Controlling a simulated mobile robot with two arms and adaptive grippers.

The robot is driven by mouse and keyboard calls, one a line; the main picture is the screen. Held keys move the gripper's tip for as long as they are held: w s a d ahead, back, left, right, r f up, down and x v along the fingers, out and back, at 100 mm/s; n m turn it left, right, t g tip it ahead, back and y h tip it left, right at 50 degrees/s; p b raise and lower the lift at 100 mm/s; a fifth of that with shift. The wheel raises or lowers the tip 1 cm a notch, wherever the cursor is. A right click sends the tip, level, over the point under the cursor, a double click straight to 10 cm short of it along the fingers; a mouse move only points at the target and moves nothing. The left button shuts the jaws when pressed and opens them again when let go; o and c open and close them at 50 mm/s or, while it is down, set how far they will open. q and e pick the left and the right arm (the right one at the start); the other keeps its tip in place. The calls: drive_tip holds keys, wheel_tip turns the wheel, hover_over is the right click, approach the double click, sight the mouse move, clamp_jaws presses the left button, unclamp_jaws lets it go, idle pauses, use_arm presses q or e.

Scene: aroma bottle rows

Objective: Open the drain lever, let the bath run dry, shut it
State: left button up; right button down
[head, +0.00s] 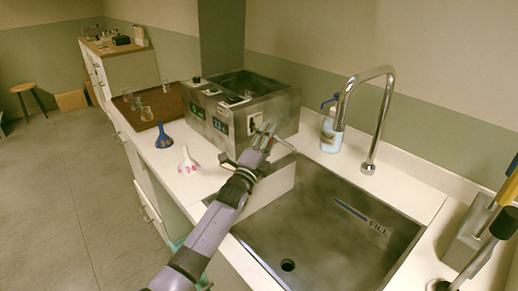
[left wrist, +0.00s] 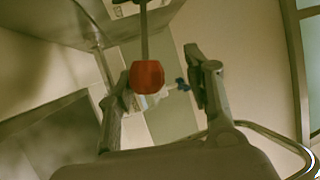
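The bath (head: 222,118) is a steel box with an open tank on the counter beside the sink. Its front panel bears small displays. My left gripper (head: 266,138) is in front of the bath's right end, above the sink's back left corner. In the left wrist view, a red knob (left wrist: 148,77) on a thin grey rod, apparently the drain lever, shows between the fingers of the left gripper (left wrist: 160,90). In the head view the gripper mostly hides the lever. The tank's water level is unclear.
The steel sink (head: 345,245) lies right of my arm, with a tall tap (head: 372,125) and a soap bottle (head: 331,132) behind it. A blue funnel (head: 163,138) and a white funnel (head: 188,163) stand on the counter to the left. Glassware stands beyond them.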

use_arm(q)
drive_tip(key=s+a, duration=0.4)
drive_tip(key=s, duration=0.7)
drive_tip(key=shift+s+a, duration=0.35)
drive_tip(key=shift+s, duration=0.05)
drive_tip(key=shift+f, duration=0.1)
